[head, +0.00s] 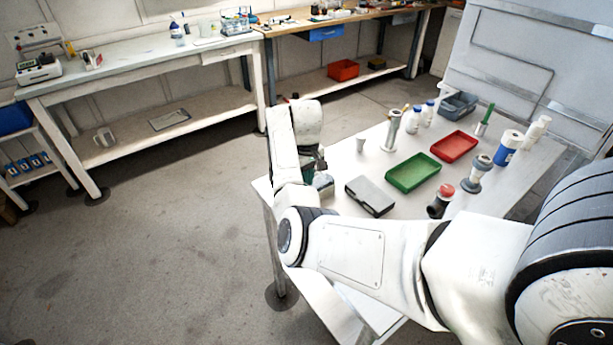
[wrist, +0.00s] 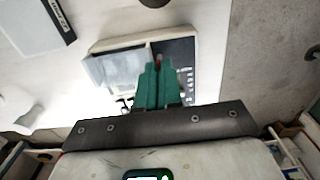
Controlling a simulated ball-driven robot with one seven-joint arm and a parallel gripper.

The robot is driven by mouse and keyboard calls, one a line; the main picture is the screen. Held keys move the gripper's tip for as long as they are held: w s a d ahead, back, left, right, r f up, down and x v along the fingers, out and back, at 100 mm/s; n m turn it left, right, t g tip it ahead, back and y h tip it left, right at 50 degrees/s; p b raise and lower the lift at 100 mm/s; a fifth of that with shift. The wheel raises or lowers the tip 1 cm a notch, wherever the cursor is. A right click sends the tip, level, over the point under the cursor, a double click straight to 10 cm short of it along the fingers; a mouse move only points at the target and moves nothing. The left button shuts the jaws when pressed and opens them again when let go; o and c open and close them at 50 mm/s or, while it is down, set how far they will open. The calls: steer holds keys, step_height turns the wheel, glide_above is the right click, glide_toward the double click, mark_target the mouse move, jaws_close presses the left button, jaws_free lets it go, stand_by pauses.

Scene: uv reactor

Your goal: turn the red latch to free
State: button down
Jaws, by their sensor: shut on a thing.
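In the wrist view, a pale device, the UV reactor (wrist: 185,40), has a clear grey lid or window (wrist: 118,68) on its left and a dark panel with small keys on its right. My gripper (wrist: 158,66) has its green fingers close together over the device's middle. In the head view my arm covers most of the reactor (head: 323,184), at the table's left end.
On the table (head: 345,160) a dark flat case (head: 370,196) lies close to the reactor. A green tray (head: 413,173), a red tray (head: 453,146) and several bottles stand farther right. A red-topped item (head: 441,200) stands near my forearm. The floor to the left is clear.

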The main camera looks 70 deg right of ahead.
stand_by(0.3)
steer(key=c, duration=1.3)
jaws_free()
step_height(320, 180, up, 11)
steer(key=b, duration=0.1)
steer(key=shift+f, duration=0.15)
